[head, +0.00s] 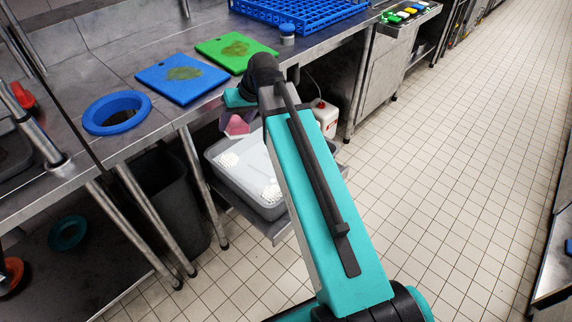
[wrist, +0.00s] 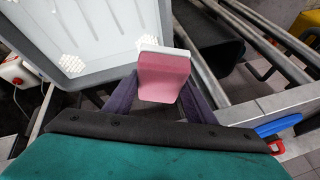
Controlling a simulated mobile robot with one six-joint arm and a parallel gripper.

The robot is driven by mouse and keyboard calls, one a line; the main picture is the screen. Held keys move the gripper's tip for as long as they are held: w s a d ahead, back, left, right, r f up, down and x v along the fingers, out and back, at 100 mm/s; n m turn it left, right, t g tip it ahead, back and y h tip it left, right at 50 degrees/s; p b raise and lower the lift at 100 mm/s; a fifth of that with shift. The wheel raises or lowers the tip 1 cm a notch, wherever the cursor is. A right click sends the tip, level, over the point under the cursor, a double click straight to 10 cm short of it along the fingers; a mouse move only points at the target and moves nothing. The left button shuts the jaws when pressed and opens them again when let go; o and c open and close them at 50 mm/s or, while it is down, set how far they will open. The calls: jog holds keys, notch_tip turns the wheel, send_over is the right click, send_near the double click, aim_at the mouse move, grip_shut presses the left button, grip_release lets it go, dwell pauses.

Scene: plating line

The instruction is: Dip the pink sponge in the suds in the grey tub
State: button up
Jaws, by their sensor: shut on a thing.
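The pink sponge (wrist: 162,78) with a pale edge is held between the purple fingers of my gripper (wrist: 160,97) in the wrist view. It also shows in the head view (head: 238,124), partly hidden by my arm. The grey tub (head: 220,172) stands on a low shelf below the counter, with my arm covering its right part. White suds patches (head: 228,159) show inside it. In the wrist view the tub's rim (wrist: 100,74) lies beyond the sponge. The sponge appears above the tub's near edge; its exact height is unclear.
Blue (head: 183,76) and green (head: 236,50) boards and a blue ring (head: 117,112) lie on the counter. A dark bin (head: 165,190) stands left of the tub. A white canister (head: 325,117) is behind it. The tiled floor at right is clear.

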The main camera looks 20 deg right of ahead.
notch_tip(320, 180, down, 10)
jog(key=b, duration=0.3)
jog(key=shift+r+b, duration=0.15)
jog(key=shift+b, duration=0.25)
dwell(0.9)
